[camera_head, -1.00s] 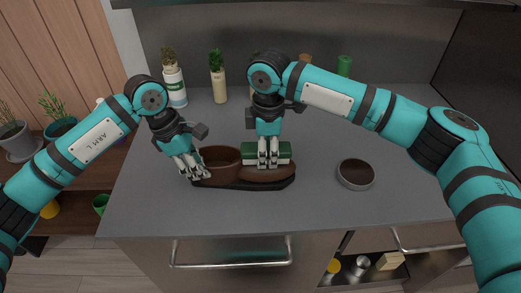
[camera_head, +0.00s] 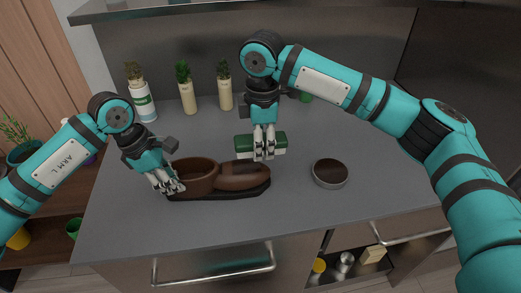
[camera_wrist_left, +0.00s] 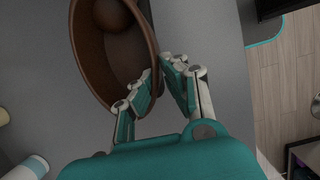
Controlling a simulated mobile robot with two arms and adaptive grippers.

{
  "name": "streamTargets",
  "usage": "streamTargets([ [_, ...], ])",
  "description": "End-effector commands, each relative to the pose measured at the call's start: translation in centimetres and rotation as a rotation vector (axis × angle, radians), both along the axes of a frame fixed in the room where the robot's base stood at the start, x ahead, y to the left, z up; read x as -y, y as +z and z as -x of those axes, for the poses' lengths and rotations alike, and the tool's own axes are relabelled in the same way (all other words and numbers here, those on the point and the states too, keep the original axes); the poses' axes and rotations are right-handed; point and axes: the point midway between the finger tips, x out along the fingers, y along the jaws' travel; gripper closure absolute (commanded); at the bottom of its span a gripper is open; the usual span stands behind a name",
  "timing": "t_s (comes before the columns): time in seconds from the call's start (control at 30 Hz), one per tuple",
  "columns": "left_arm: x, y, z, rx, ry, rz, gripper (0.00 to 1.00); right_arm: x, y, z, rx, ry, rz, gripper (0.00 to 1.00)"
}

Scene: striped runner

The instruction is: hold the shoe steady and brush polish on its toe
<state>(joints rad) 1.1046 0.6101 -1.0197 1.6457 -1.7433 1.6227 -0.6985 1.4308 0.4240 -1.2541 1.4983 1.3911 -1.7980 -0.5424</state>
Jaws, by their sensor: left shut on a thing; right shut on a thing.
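The brown shoe (camera_head: 243,178) stands on its dark sole on the grey counter, toe to the right. My left gripper (camera_head: 170,186) is shut on the rim at its heel end. In the left wrist view the shoe's opening (camera_wrist_left: 85,60) lies left of the left gripper (camera_wrist_left: 160,90), and the rim runs to its fingers. My right gripper (camera_head: 263,153) is shut on a green brush (camera_head: 275,143) with a pale underside, over or just behind the toe. I cannot tell whether it touches the shoe. A round tin (camera_head: 330,173) with dark brown contents stands open to the right.
A white and green bottle (camera_head: 144,105) and pale planters (camera_head: 188,103) stand along the counter's back. A green cup (camera_head: 305,97) is behind my right arm. The front counter is clear. Below, an open drawer (camera_head: 345,268) holds several items.

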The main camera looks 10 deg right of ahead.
Motion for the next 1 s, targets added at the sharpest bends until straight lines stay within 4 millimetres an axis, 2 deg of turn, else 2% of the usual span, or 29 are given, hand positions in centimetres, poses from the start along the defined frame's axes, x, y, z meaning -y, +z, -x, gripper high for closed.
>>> streamTargets([
  [0.2,0.0,0.0,0.0,0.001,0.001,0.001,1.00,0.0,2.1,-0.1,0.002,-0.001,-0.002,0.93],
  [0.4,0.0,0.0,0.0,0.001,0.001,0.001,1.00,0.0,3.3,0.0,0.001,-0.001,-0.001,0.93],
  [0.9,0.0,0.0,0.0,0.001,0.001,0.001,1.00,0.0,3.4,0.0,0.001,0.000,-0.001,0.93],
  [0.93,0.0,0.0,0.0,0.001,0.001,0.001,0.89,0.0,3.4,0.0,0.001,0.000,-0.001,0.93],
  [1.0,0.0,0.0,0.0,0.001,0.001,0.001,0.80,0.0,3.4,0.0,0.001,0.000,-0.001,0.93],
])
